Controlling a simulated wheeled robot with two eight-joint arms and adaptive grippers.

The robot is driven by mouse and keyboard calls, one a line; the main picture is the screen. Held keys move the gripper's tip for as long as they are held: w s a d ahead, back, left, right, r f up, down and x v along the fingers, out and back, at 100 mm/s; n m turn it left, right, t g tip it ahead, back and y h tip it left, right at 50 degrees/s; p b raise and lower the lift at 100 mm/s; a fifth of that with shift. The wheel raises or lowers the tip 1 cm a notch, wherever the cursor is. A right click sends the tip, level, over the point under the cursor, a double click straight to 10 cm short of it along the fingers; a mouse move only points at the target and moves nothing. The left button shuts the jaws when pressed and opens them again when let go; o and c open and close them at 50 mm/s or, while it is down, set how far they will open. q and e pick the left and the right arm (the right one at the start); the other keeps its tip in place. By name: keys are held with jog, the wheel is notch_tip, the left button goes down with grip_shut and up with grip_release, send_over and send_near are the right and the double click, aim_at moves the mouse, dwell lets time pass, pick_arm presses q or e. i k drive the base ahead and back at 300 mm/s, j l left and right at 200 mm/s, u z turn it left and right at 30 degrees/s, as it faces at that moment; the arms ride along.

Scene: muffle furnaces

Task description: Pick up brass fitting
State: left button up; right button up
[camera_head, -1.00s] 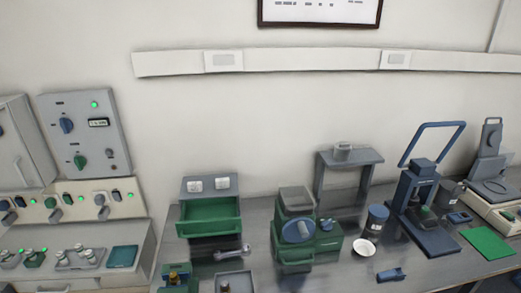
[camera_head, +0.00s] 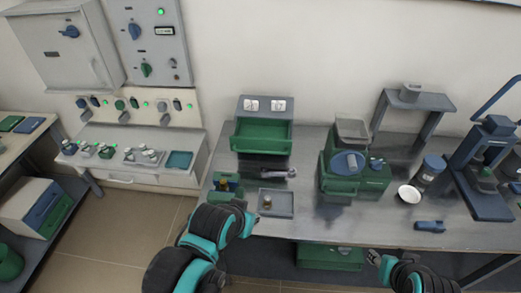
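A small brass-coloured piece (camera_head: 267,201), which looks like the brass fitting, stands in a shallow grey tray (camera_head: 283,212) near the front edge of the bench. Another brass-coloured bit (camera_head: 223,184) shows in a green holder (camera_head: 238,192) just left of the tray. My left arm, black and teal, reaches in from the bottom; its gripper end (camera_head: 244,218) is below and left of the tray, and its fingers cannot be made out. My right gripper (camera_head: 374,258) is low at the right, in front of the bench edge and apart from the tray; its finger opening is unclear.
A white dish (camera_head: 409,194) and blue clip (camera_head: 430,226) lie further right.

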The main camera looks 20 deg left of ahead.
aim_at(225, 189)
jog(key=i+j+u, duration=0.15)
jog(key=j, duration=0.25)
jog(key=i+j+u, duration=0.15)
jog(key=j, duration=0.2)
jog(key=i+j+u, duration=0.2)
jog(key=j, duration=0.15)
jog(key=k+j, duration=0.05)
